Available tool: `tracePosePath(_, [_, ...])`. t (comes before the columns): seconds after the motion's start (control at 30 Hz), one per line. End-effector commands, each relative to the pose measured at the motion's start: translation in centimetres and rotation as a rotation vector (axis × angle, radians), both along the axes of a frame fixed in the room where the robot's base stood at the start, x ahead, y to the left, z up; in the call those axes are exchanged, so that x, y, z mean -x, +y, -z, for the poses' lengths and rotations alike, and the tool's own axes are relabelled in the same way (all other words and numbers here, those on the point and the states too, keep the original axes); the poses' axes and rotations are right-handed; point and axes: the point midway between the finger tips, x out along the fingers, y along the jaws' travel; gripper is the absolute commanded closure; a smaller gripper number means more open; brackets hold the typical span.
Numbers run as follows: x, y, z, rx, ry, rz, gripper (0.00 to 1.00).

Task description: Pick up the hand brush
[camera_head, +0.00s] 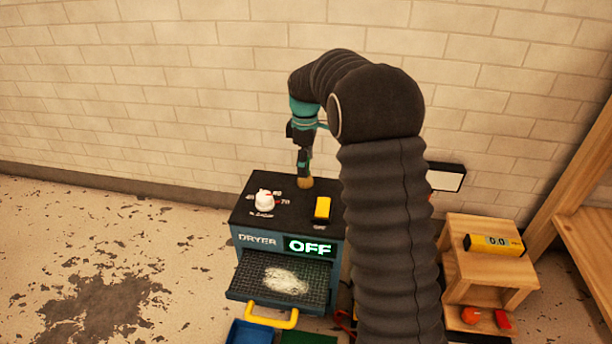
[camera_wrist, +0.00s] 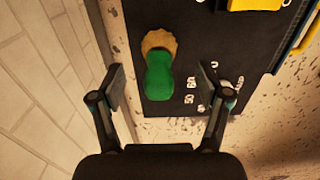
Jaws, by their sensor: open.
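The hand brush has a green handle (camera_wrist: 159,78) and tan bristles (camera_wrist: 158,41). In the wrist view it appears at the dryer's black top, ahead of my gripper and between the lines of its two fingers. In the head view only its tan bristle end (camera_head: 305,183) shows clearly, at the back of the dryer top (camera_head: 284,183). My gripper (camera_head: 303,165) points down right above it, and hides most of the handle there. In the wrist view my gripper (camera_wrist: 168,90) is open, a finger on each side of the handle, with nothing held.
The dryer top also bears a white knob (camera_head: 264,201) and a yellow switch (camera_head: 323,208). The dryer display (camera_head: 309,246) reads OFF. An open mesh tray (camera_head: 250,288) holds white powder. The brick wall (camera_head: 180,110) is close behind. A wooden stand (camera_head: 470,262) is at the right.

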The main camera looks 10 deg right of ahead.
Motion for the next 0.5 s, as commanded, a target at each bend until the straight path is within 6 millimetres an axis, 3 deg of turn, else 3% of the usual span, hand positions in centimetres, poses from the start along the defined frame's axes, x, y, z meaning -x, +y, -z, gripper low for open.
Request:
tracePosePath(0.33, [0.0,0.0,4.3,0.0,0.002,0.0,0.24])
tracePosePath(0.5, [0.0,0.0,5.0,0.0,0.0,0.0,0.24])
